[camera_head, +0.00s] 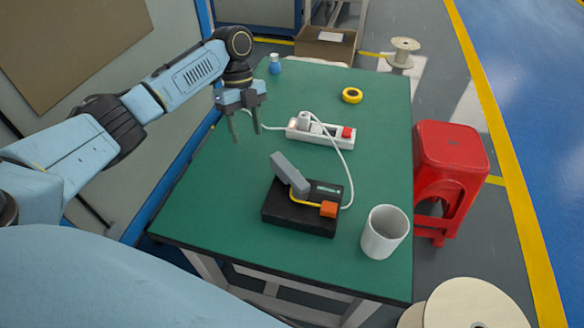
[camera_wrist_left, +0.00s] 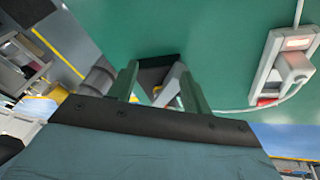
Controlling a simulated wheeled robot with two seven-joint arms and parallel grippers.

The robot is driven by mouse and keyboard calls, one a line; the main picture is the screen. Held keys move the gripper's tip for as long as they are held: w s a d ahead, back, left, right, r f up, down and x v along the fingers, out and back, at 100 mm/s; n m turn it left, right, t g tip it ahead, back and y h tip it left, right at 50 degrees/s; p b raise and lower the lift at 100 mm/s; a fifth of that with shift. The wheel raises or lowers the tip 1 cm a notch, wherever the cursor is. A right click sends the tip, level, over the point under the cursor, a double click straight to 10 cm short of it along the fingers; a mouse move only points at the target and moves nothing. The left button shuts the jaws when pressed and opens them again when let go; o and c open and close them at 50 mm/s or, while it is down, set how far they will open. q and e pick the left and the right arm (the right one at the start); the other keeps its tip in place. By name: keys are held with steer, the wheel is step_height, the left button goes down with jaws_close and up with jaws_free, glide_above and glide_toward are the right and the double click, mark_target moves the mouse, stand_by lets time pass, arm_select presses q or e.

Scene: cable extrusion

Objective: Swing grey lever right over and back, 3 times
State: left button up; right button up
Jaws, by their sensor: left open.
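The grey lever (camera_head: 289,173) stands on a black box (camera_head: 285,217) on the green table. It tilts up toward the left of the box in the head view. My right gripper is not in view.
A white power strip (camera_head: 335,135) with a plug and white cable lies behind the box. Yellow tape (camera_head: 352,95) and a small blue bottle (camera_head: 275,65) sit farther back. A red stool (camera_head: 448,175) stands beside the table.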

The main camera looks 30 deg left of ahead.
mark_target(276, 155)
arm_select(q)
steer(key=w+d+r+m+t+h+b, duration=0.1)
steer(key=w+d+r+m, duration=0.1)
steer(key=w+d+r, duration=0.15)
steer(key=x, duration=0.4)
steer(key=b+x, duration=0.1)
steer(key=x, duration=0.7)
steer(key=shift+s+d+f+b, duration=0.25)
steer(key=shift+s+b, duration=0.05)
steer(key=shift+s, duration=0.15)
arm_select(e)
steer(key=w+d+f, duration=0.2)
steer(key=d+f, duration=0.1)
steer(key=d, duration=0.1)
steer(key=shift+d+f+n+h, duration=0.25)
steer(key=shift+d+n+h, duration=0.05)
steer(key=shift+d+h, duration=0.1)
arm_select(q)
steer(key=shift+c, duration=0.3)
jaws_close()
